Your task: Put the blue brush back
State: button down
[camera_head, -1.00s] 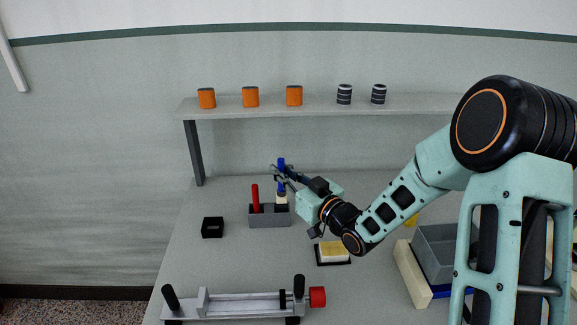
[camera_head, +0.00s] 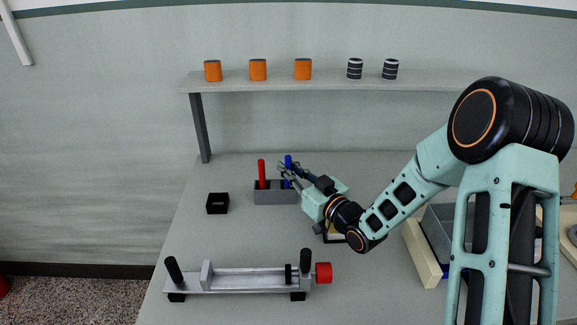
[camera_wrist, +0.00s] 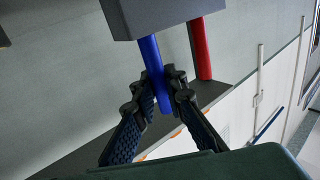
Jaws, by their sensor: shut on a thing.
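The blue brush (camera_head: 288,160) stands upright at the right part of a grey holder (camera_head: 274,197), its lower end hidden inside. A red-handled tool (camera_head: 261,174) stands in the holder's left part. My gripper (camera_head: 287,178) is shut on the blue handle, above the holder. In the wrist view, which shows the scene turned over, both black fingers (camera_wrist: 162,88) press on the blue handle (camera_wrist: 148,52). The handle runs up to the grey holder (camera_wrist: 165,14), with the red handle (camera_wrist: 201,48) beside it, clear of the fingers.
A small black box (camera_head: 217,204) stands left of the holder. A metal winding fixture (camera_head: 245,281) with a red knob lies in front. Orange and black spools (camera_head: 303,69) line the shelf (camera_head: 330,83) behind. A grey bin (camera_head: 438,235) stands at right, partly behind my arm.

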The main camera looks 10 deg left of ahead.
jog(key=shift+f+b, duration=0.55)
jog(key=shift+b, duration=0.15)
jog(key=c, duration=1.9)
grip_release()
